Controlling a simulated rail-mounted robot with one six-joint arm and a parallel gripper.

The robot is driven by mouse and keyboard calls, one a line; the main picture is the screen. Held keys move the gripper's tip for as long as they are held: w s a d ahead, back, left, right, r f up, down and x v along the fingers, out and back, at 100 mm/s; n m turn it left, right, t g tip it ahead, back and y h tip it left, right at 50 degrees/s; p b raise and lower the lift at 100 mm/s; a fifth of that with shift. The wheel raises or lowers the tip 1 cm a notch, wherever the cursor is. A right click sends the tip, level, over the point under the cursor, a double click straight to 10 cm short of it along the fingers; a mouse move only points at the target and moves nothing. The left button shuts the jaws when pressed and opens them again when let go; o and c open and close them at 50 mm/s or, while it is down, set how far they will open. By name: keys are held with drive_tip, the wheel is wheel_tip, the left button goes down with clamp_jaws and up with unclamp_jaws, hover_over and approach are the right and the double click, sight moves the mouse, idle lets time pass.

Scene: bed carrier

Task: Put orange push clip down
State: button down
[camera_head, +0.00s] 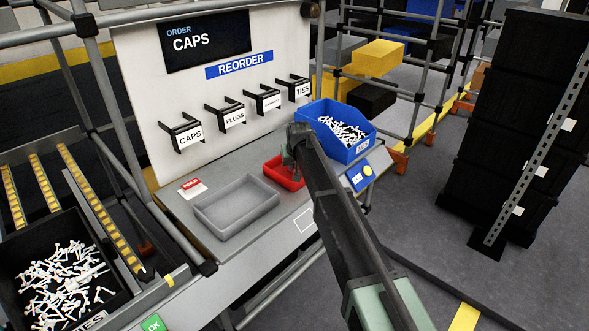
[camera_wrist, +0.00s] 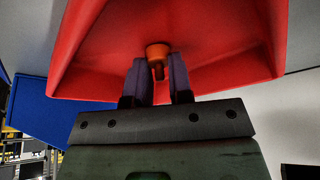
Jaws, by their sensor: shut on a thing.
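An orange push clip (camera_wrist: 157,53) is between the two fingers of my gripper (camera_wrist: 158,72) in the wrist view, held with its stem showing. My gripper is shut on it, inside or right at the red bin (camera_wrist: 225,45), whose walls surround it. In the head view the red bin (camera_head: 275,171) stands on the grey bench, partly covered by my arm. The clip and fingertips are hidden there. I cannot tell whether the clip touches the bin.
A blue bin (camera_head: 362,146) of white parts stands just behind and right of the red bin. An empty grey tray (camera_head: 213,222) lies to the left. Labelled hooks (camera_head: 233,114) stick out from the white panel behind. A black bin (camera_head: 22,255) holds white parts at lower left.

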drive_tip(key=shift+f, duration=0.15)
drive_tip(key=c, duration=1)
unclamp_jaws()
drive_tip(key=shift+c, duration=0.2)
drive_tip(key=shift+r+p, duration=0.3)
drive_tip(key=shift+r, duration=0.15)
drive_tip(key=p+v, duration=1)
drive_tip(key=v, duration=0.1)
drive_tip(key=shift+s, duration=0.25)
